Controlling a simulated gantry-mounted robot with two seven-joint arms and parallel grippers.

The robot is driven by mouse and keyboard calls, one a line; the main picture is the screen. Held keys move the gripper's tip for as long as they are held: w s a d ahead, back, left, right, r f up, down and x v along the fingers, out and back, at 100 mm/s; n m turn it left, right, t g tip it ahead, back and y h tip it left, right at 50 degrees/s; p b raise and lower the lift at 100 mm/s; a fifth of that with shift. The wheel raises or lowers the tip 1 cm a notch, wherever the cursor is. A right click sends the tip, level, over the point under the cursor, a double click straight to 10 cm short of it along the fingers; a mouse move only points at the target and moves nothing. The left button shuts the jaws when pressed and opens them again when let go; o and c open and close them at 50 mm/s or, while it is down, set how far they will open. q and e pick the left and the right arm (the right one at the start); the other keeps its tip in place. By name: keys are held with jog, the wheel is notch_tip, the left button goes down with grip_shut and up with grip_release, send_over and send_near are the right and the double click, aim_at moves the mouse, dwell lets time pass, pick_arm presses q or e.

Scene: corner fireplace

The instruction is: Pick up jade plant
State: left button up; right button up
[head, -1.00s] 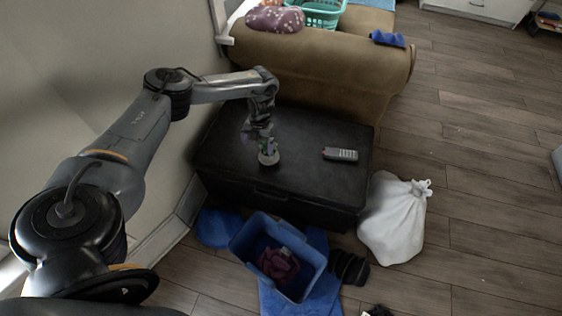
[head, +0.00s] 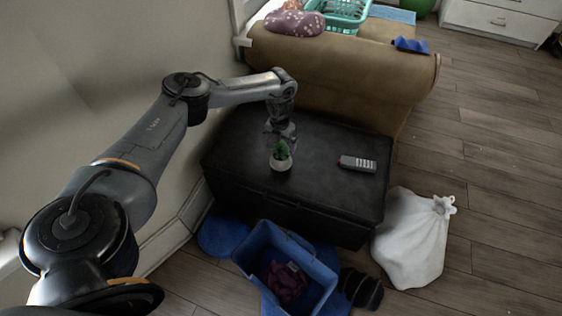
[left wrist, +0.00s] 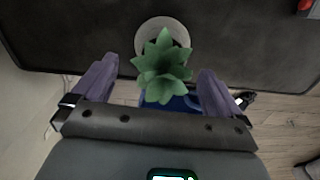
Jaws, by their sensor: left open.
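The jade plant (head: 281,150) has green leaves and a small whitish pot (head: 281,164). It stands upright on the black chest (head: 320,205). My left gripper (head: 283,137) is right at the plant, just behind and above it in the head view. In the left wrist view the leaves (left wrist: 163,72) show between the two purple fingers of the open left gripper (left wrist: 154,74), with gaps on both sides. The pot (left wrist: 163,27) lies beyond the fingertips there. My right gripper is not in view.
A grey remote (head: 357,163) lies on the chest to the right of the plant. A tan sofa (head: 340,70) stands behind and a wall is at left. A blue bin (head: 255,265) and a white bag (head: 412,240) are on the floor.

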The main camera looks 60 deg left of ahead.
pick_arm(q)
jog(key=f+b, duration=0.2)
jog(key=f, duration=0.1)
jog(key=f+b, duration=0.1)
jog(key=f, duration=0.1)
jog(key=shift+d, duration=0.3)
jog(key=shift+r, duration=0.1)
jog(key=shift+c, duration=0.8)
jog(key=c, duration=1)
